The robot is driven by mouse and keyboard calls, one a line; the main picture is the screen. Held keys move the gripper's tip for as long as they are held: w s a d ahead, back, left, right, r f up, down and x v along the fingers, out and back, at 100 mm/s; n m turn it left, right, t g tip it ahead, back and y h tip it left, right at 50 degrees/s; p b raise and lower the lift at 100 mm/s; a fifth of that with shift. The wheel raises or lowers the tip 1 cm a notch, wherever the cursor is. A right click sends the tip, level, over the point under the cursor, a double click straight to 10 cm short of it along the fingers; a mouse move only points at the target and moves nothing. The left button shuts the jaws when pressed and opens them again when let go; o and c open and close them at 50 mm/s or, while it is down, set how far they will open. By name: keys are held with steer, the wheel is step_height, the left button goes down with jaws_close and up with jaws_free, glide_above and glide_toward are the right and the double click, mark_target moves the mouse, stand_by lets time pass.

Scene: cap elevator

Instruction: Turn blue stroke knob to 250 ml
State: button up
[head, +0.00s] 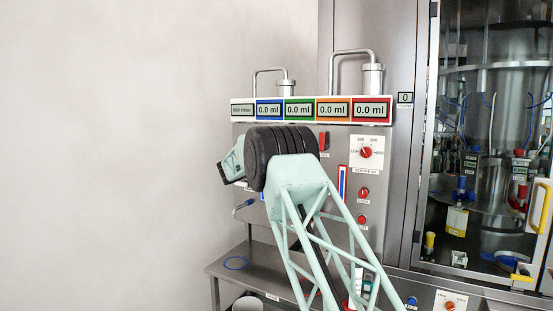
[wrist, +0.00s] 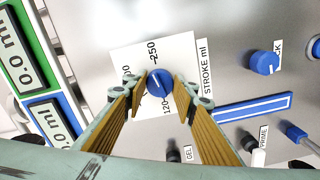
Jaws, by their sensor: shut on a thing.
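The blue stroke knob (wrist: 158,84) sits on a white scale plate (wrist: 128,60) in the middle of the wrist view. The plate reads 250 above the knob, 120 below it, and "STROKE ml" at the right. A thin pale mark shows on the knob's face; its exact setting is hard to read. My gripper (wrist: 164,92) has its ribbed fingers on either side of the knob and is shut on it. In the head view my arm covers the blue knob and the gripper's fingertips.
Another blue knob (wrist: 264,62) and a blue-framed strip (wrist: 253,109) lie to the right in the wrist view. The blue display (head: 269,110) reads 0.0 ml. A red stroke knob (head: 366,153) is right of my arm. A glass-fronted machine (head: 490,130) stands further right.

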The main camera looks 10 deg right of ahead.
steer(key=shift+m, duration=1.2)
steer(key=o, duration=0.9)
steer(key=shift+c, duration=0.2)
steer(key=shift+s+a, duration=0.1)
steer(key=v, duration=1.1)
steer(key=shift+s+a, duration=0.25)
